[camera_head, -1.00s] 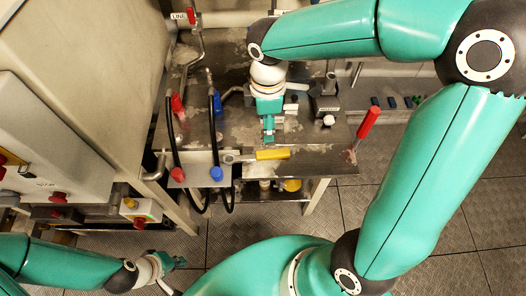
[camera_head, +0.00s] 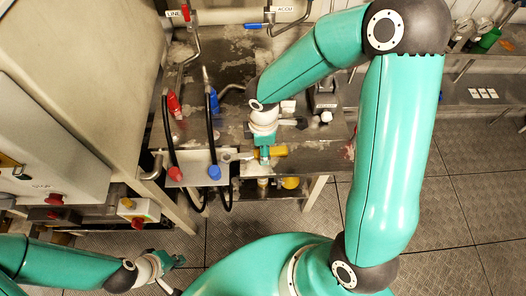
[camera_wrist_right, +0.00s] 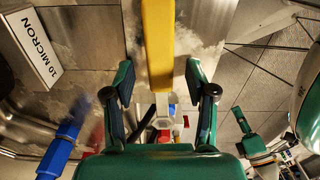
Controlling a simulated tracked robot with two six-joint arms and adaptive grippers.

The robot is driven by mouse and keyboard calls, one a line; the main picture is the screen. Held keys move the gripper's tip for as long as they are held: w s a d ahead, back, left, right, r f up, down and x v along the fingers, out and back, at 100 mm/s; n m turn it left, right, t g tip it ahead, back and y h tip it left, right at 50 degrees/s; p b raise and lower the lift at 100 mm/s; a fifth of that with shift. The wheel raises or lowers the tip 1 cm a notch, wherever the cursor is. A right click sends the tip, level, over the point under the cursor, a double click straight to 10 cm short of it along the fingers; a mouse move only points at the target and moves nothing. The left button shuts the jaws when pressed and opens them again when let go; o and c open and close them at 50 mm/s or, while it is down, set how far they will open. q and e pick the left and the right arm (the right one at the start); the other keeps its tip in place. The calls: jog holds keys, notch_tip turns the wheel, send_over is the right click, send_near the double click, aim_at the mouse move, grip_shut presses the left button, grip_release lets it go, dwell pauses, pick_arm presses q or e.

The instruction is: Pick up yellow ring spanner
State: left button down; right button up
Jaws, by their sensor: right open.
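The yellow ring spanner (camera_head: 279,151) lies near the front edge of the metal bench, partly hidden in the head view by my right gripper (camera_head: 264,157). Its ring end points left, toward the hose fittings. In the right wrist view, the spanner's yellow handle (camera_wrist_right: 158,45) runs between the two open fingers of my right gripper (camera_wrist_right: 159,75), with a visible gap on each side. Its silver shank continues below the yellow part. My left gripper (camera_head: 176,262) is at the lower left, away from the bench; its finger opening is too small to judge.
A red fitting (camera_head: 175,173) and a blue fitting (camera_head: 214,172) with black hoses stand just left of the spanner. A valve block (camera_head: 325,100) sits behind on the bench (camera_head: 325,160). A "10 MICRON" label (camera_wrist_right: 31,50) shows in the wrist view.

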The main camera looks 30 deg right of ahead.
grip_shut()
dwell(0.3)
jog(key=shift+r, duration=0.1)
notch_tip(320, 180, up, 20)
jog(key=p, duration=0.1)
dwell(0.7)
jog(key=c, duration=0.7)
grip_release()
grip_shut()
jog(key=shift+w+f, duration=0.1)
jog(key=shift+f, duration=0.1)
